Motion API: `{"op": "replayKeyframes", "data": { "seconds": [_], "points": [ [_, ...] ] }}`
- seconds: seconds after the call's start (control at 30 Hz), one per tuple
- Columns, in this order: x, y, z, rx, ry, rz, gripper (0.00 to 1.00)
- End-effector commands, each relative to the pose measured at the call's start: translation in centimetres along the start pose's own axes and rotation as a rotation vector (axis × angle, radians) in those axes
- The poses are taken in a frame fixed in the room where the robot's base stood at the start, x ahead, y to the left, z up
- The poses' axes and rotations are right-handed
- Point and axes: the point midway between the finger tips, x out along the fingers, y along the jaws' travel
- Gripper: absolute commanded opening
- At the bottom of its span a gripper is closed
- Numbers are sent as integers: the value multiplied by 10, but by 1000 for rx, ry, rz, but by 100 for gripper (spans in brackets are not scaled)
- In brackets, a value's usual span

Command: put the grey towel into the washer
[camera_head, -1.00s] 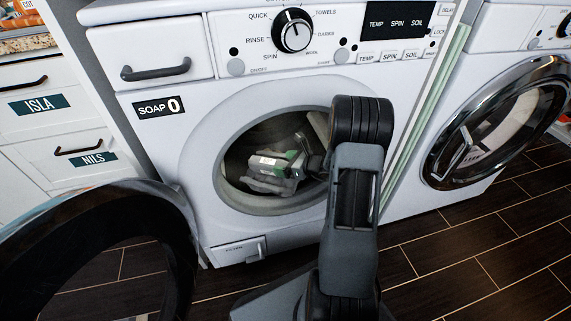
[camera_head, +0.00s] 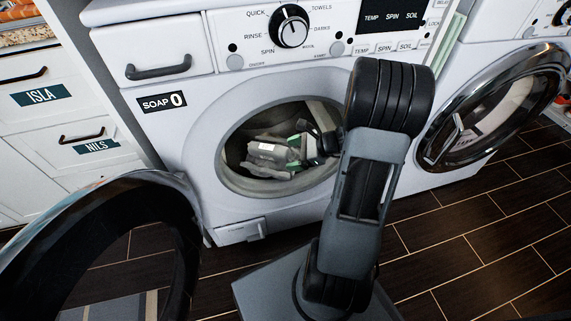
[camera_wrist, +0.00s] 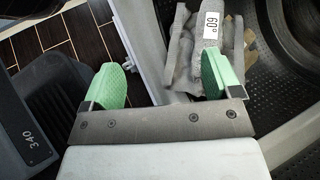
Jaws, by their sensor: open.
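The grey towel (camera_head: 268,153) lies crumpled inside the washer drum, seen through the round opening of the white washer (camera_head: 222,82). A white tag marked 60 shows on it. In the wrist view the towel (camera_wrist: 182,58) lies under and around my right-hand green finger. My gripper (camera_head: 304,148) reaches into the opening at the towel's right side. In the wrist view my gripper (camera_wrist: 165,80) has its green fingers wide apart, the left one clear of the towel. Whether the right finger touches the towel cannot be told. My arm covers the opening's right edge.
The washer's round door (camera_head: 180,225) stands open at lower left. A second machine with a round door (camera_head: 487,115) stands at right. White drawers labelled ISLA and NILS (camera_head: 85,147) are at left. Dark tiled floor (camera_head: 480,220) is clear at lower right.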

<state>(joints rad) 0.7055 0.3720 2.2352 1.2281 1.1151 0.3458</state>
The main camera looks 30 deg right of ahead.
Motion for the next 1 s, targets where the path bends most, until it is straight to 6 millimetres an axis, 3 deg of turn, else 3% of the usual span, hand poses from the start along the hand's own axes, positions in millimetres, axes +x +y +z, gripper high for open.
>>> {"op": "replayKeyframes", "data": {
  "seconds": [0.03, 0.2, 0.33, 0.5, 0.7, 1.0],
  "points": [
    [7, 18, 29, -178, 45, 111, 84],
    [7, 83, 82, -811, 213, 473, 84],
    [-8, 112, 103, -1249, 324, 671, 84],
    [-26, 126, 119, -1669, 438, 826, 84],
    [-37, 128, 127, -1892, 508, 896, 84],
    [-39, 128, 128, -1918, 518, 906, 84]
  ]
}}
